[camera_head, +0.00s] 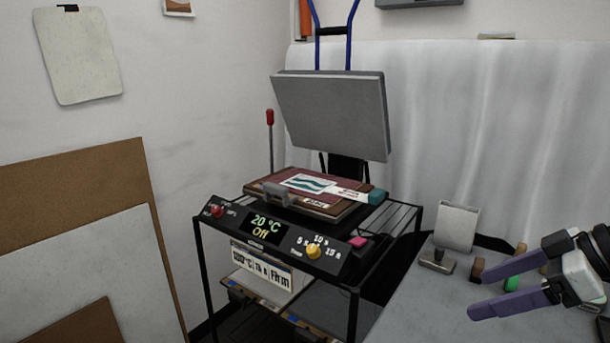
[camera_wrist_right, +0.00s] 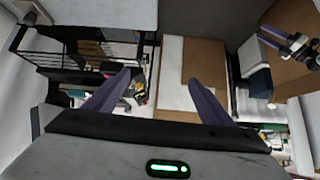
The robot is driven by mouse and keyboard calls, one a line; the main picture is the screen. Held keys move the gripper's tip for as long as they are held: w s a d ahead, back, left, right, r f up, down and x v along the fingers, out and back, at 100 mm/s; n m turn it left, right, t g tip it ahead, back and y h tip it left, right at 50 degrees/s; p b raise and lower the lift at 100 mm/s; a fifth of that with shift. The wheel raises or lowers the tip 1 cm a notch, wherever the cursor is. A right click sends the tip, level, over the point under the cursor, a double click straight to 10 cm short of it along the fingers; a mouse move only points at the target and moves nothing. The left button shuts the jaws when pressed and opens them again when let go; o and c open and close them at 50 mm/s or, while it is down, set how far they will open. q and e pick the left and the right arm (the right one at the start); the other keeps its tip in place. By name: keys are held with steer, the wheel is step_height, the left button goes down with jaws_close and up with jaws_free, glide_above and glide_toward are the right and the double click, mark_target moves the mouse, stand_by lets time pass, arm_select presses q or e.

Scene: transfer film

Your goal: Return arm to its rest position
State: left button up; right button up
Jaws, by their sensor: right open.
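My right gripper (camera_head: 492,285) reaches in from the right edge of the head view. Its two purple fingers are spread and nothing is between them. It shows in front of the grey table at the right, to the right of the heat press and apart from it. In the right wrist view the fingers (camera_wrist_right: 160,97) are also apart and empty. The heat press has its grey upper plate (camera_head: 333,112) raised. A sheet with a teal wave print (camera_head: 308,183) lies on the dark red lower bed. The press display (camera_head: 266,227) reads 20 °C and Off.
A grey table (camera_head: 420,310) at the right holds a small stand (camera_head: 456,228) and several small items near my right gripper. The press stands on a black frame with a shelf below. Brown and white boards (camera_head: 80,255) lean at the left wall.

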steer(key=s+a+f+m+t+h, duration=0.15)
steer(key=a+f, duration=0.25)
steer(key=f, duration=1)
steer(key=s+a+f+m, duration=0.1)
steer(key=a+f+m, duration=0.2)
steer(key=f, duration=1.1)
arm_select(q)
steer(key=shift+w, duration=0.7)
arm_select(e)
steer(key=s+a+f+m+h, duration=0.1)
steer(key=s+a+f, duration=0.1)
steer(key=s+f, duration=0.2)
steer(key=s+a+f+m, duration=0.1)
steer(key=s+a+f, duration=0.2)
steer(key=s, duration=0.5)
steer(key=s+a+f+m+t+h, duration=0.1)
steer(key=s+a+f, duration=0.1)
steer(key=s+f, duration=0.3)
steer(key=shift+s+a+h, duration=0.25)
steer(key=shift+s+h, duration=0.1)
steer(key=shift+s, duration=0.1)
